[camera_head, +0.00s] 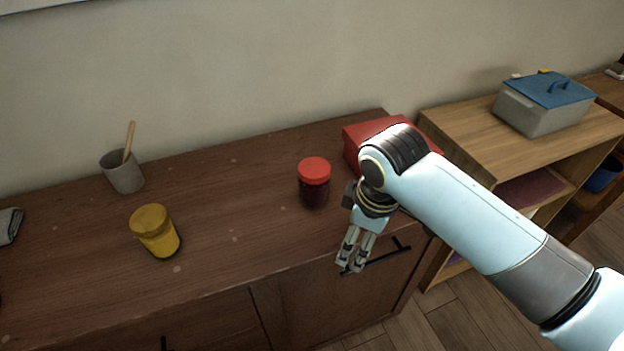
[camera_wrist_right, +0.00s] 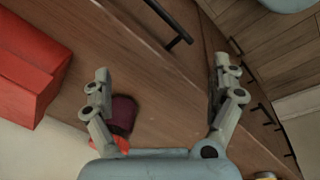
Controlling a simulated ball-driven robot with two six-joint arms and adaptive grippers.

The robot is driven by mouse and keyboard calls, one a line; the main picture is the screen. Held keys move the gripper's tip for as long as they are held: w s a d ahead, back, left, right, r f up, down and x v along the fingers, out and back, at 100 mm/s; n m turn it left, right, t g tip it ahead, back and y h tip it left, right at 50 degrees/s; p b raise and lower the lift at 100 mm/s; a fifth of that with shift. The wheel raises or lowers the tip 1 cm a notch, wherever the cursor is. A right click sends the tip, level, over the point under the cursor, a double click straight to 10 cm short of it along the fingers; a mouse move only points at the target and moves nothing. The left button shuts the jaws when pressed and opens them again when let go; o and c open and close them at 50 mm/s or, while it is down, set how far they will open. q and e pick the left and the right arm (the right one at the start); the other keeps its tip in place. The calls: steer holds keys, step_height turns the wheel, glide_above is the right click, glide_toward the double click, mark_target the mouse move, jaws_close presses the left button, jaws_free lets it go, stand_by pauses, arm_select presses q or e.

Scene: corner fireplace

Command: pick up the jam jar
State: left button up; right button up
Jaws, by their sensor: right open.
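The jam jar (camera_head: 314,187), dark with a red lid, stands upright on the brown wooden cabinet top in the head view. My right gripper (camera_head: 351,262) points down near the cabinet's front edge, to the right of the jar and nearer the front. In the right wrist view the jar (camera_wrist_right: 123,112) shows partly behind the left finger, low in the picture. The right gripper (camera_wrist_right: 162,72) is open, its fingers wide apart with nothing held between them. My left gripper is not in view.
A red box (camera_head: 362,137) sits behind my right wrist, right of the jar. A yellow jar (camera_head: 157,232) and a grey cup (camera_head: 124,176) with a wooden stick stand to the left. A lower shelf unit (camera_head: 470,135) carries a blue-lidded grey container (camera_head: 545,108). The cabinet top between the jars is clear.

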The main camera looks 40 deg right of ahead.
steer(key=w+r+n+p, duration=0.1)
steer(key=w+r+n, duration=0.2)
steer(key=w+r, duration=0.25)
step_height(320, 180, up, 4)
steer(key=n+g, duration=0.2)
steer(key=n, duration=0.5)
glide_above(314, 181)
steer(key=w+d, duration=0.2)
steer(key=shift+d+r+y+p, duration=0.1)
steer(key=shift+r+y+p, duration=0.05)
steer(key=shift+y+p, duration=0.2)
steer(key=shift+w, duration=0.25)
step_height(314, 181, down, 11)
steer(key=shift+w+r, duration=0.15)
steer(key=shift+r, duration=0.05)
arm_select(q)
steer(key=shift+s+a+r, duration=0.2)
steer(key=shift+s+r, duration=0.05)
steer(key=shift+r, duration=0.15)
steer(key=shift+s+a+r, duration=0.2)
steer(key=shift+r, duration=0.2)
arm_select(e)
steer(key=shift+r, duration=0.1)
steer(key=c, duration=1.6)
